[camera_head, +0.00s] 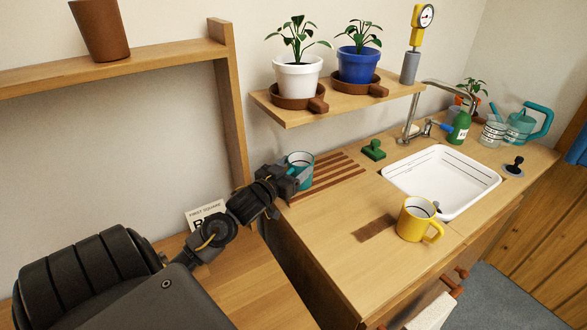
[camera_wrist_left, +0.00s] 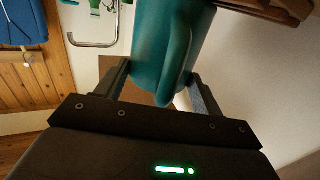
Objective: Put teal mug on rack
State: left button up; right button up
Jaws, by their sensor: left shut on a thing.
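The teal mug (camera_head: 301,166) is at the far left end of the counter, at the back, by the slatted rack. My left gripper (camera_head: 290,181) is shut on it; the gripper partly hides the mug in the head view. In the left wrist view the teal mug (camera_wrist_left: 172,50) sits between the two fingers of the left gripper (camera_wrist_left: 160,88). The rack (camera_head: 335,174) is a set of brown slats on the counter, with bare slats to the right of the mug. I cannot tell whether the mug touches the slats. My right gripper is not in view.
A shelf (camera_head: 340,105) with a white pot (camera_head: 297,75) and a blue pot (camera_head: 358,66) hangs above the rack. A green object (camera_head: 373,150) lies right of it. A yellow mug (camera_head: 416,218) stands in front of the white sink (camera_head: 440,180). A wooden post (camera_head: 232,110) rises left.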

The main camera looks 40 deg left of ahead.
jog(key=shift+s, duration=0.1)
pick_arm(q)
jog(key=o, duration=0.7)
jog(key=shift+f, duration=0.1)
jog(key=o, duration=0.5)
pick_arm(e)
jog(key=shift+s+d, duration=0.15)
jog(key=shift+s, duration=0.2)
pick_arm(q)
jog(key=shift+s, duration=0.1)
jog(key=shift+s+d, duration=0.25)
jog(key=shift+s, duration=1.7)
jog(key=shift+s+d, duration=0.2)
jog(key=shift+s, duration=1.8)
jog(key=shift+s+d, duration=0.25)
jog(key=shift+s, duration=1.7)
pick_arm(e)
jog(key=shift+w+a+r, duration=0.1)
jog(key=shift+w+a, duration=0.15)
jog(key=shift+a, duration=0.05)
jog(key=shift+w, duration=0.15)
